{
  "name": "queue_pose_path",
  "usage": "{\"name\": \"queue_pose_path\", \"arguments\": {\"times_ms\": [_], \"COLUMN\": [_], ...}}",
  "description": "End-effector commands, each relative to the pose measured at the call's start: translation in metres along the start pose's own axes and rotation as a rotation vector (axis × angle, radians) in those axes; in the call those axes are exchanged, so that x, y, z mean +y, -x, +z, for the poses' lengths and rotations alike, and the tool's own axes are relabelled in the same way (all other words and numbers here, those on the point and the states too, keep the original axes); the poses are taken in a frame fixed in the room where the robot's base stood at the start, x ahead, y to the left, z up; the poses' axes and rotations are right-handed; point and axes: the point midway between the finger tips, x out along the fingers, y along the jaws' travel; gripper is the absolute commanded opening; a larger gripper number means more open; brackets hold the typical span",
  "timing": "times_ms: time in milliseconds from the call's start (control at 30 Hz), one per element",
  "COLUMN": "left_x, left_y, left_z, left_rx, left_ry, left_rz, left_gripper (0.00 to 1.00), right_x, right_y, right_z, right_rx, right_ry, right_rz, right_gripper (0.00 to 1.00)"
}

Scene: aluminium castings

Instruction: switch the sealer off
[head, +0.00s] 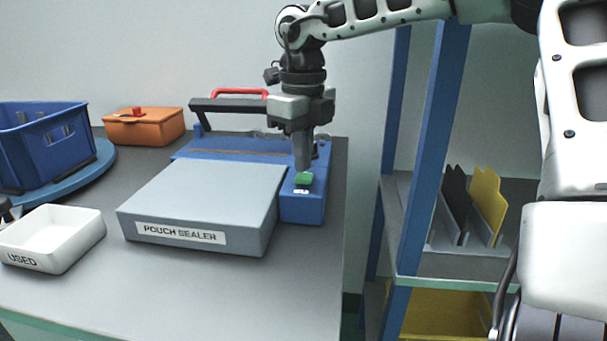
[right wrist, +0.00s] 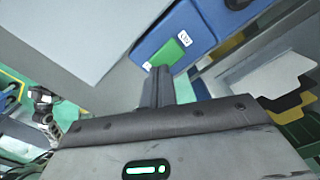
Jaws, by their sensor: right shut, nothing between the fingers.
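The pouch sealer has a blue body (head: 240,147), a grey box-like platform (head: 205,197) labelled POUCH SEALER, and a dark raised sealing bar (head: 228,106). A green switch (head: 304,179) sits on the blue section at its right end, with a small white label beside it. My right gripper (head: 303,168) is shut and empty, pointing down right at the switch's far edge; I cannot tell whether it touches. The right wrist view shows the shut fingertips (right wrist: 160,72) beside the green switch (right wrist: 168,53).
A white tray labelled USED (head: 55,240) stands left of the sealer. A blue crate (head: 40,140) on a round blue base and an orange box (head: 144,127) stand behind. A blue-post shelf (head: 425,150) stands right of the table. The front tabletop is clear.

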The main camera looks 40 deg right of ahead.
Motion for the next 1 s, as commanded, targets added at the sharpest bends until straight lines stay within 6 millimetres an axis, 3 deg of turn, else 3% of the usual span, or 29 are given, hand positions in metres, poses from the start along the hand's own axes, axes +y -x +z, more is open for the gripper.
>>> {"name": "queue_pose_path", "arguments": {"times_ms": [1000], "left_x": [-0.002], "left_y": [-0.006], "left_z": [0.007], "left_rx": [0.004], "left_ry": [0.0], "left_rz": [-0.003], "left_gripper": [0.0], "right_x": [0.0], "right_y": [-0.015], "right_z": [0.0], "right_rx": [0.001], "right_ry": [0.0], "right_rz": [0.0], "right_gripper": [0.0]}}
